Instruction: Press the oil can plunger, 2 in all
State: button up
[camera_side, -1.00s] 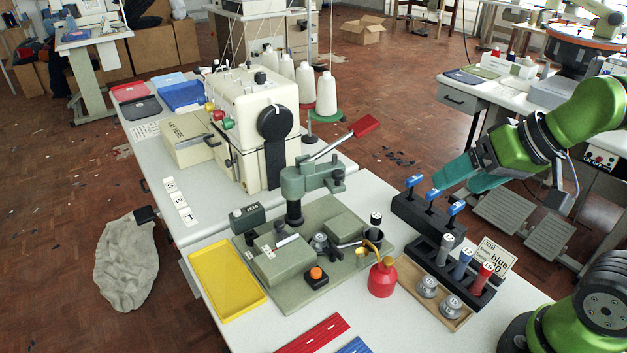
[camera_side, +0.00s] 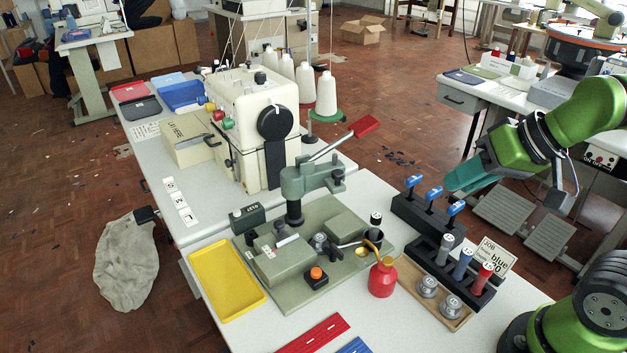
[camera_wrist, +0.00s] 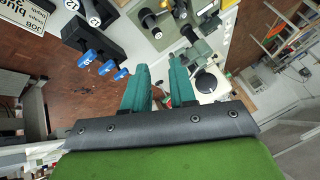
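The red oil can (camera_side: 382,279) stands upright on the white table, right of the grey-green fixture plate in the side view. A brass-coloured spout rises from its top; I cannot clearly make out the plunger. My gripper (camera_side: 457,186) has teal fingers and hangs in the air to the right of the can and above it, well apart from it. In the wrist view, my gripper (camera_wrist: 159,65) shows two fingers with a gap between them and nothing held. I cannot identify the oil can in the wrist view.
Blue-handled tools in a black rack (camera_side: 429,213) stand near my gripper. A black holder (camera_side: 446,270) with numbered cylinders and a wooden tray (camera_side: 464,322) with metal parts stand right of the can. A press with a red lever handle (camera_side: 364,126) rises behind. A yellow tray (camera_side: 226,283) lies left.

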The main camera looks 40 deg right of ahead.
grip_shut()
dwell(1.2)
